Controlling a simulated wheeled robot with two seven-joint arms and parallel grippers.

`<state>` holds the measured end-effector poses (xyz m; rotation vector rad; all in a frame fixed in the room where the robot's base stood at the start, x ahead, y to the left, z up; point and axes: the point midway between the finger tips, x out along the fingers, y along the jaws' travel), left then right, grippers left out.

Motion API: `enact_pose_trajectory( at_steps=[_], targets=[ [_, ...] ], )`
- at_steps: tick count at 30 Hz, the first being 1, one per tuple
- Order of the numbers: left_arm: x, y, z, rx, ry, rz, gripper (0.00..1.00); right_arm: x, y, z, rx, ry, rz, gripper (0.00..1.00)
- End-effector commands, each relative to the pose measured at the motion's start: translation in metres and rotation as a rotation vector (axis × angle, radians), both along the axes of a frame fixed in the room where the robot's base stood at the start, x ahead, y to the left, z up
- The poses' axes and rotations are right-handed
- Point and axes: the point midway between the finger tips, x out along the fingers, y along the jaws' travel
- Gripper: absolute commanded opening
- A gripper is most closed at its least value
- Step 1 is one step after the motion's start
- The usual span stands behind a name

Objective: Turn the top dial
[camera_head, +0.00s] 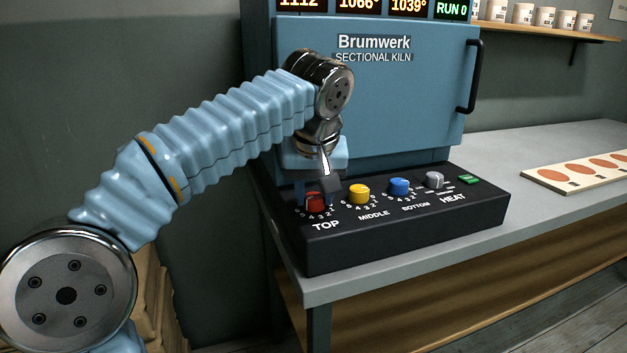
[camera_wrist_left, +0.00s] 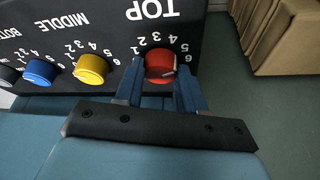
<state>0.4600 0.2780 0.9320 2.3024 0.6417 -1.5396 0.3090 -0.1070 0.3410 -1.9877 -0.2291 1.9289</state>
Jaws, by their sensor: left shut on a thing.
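The red top dial (camera_head: 315,203) sits at the left end of the black control panel (camera_head: 400,235), above the label TOP. My left gripper (camera_head: 318,195) reaches down over it from behind and is shut on it. In the left wrist view the red dial (camera_wrist_left: 160,65) stands between the two blue fingers (camera_wrist_left: 160,90), one on each side. The dial's pale pointer mark shows toward the fingers, but I cannot tell exactly which number it points at. My right gripper is in neither view.
Yellow (camera_head: 359,194), blue (camera_head: 399,187) and grey (camera_head: 434,180) dials stand to the right, with a green button (camera_head: 468,180) past them. The blue kiln (camera_head: 400,100) with a black handle (camera_head: 474,80) rises behind. A board with orange discs (camera_head: 585,170) lies on the grey table (camera_head: 540,205).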

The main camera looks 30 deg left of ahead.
Motion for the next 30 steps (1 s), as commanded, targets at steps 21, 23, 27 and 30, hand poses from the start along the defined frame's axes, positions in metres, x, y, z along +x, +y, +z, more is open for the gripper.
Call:
enact_pose_trajectory(
  at_steps=[21, 23, 27, 30],
  targets=[
    [0.003, -0.002, 0.001, 0.0, -0.003, 0.526, 0.09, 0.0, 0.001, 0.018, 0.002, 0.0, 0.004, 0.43],
    [0.003, -0.002, 0.001, 0.001, -0.003, 0.544, 0.09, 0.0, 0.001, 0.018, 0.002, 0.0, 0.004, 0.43],
    [0.003, -0.002, 0.001, 0.0, -0.004, 0.575, 0.09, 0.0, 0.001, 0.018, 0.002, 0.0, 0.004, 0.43],
    [0.003, -0.002, 0.001, -0.001, -0.003, 0.587, 0.09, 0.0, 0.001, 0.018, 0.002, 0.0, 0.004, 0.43]
  ],
)
